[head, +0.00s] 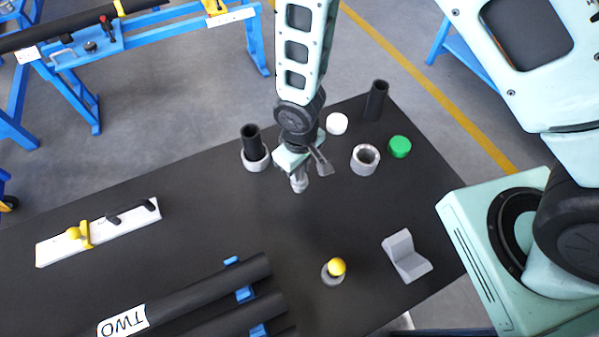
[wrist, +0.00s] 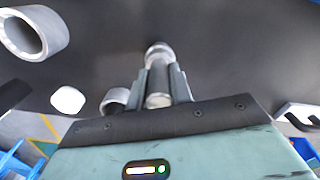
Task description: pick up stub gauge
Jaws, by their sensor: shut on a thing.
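The stub gauge (head: 299,184) is a short grey metal cylinder with a wider round end. My gripper (head: 302,170) is shut on it, pointing down over the middle of the black table. In the wrist view the stub gauge (wrist: 158,53) stands out between the two fingers of my gripper (wrist: 163,76), its wide end beyond the fingertips. Part of its body is hidden by the fingers. I cannot tell whether its lower end touches the table.
On the black table (head: 215,215), a grey ring (head: 366,160), a green cap (head: 400,147), a white cap (head: 337,123) and a black tube (head: 376,100) stand right. A black tube in a pale ring (head: 255,160) stands left. A yellow-knobbed piece (head: 336,268) and grey block (head: 406,256) are nearer.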

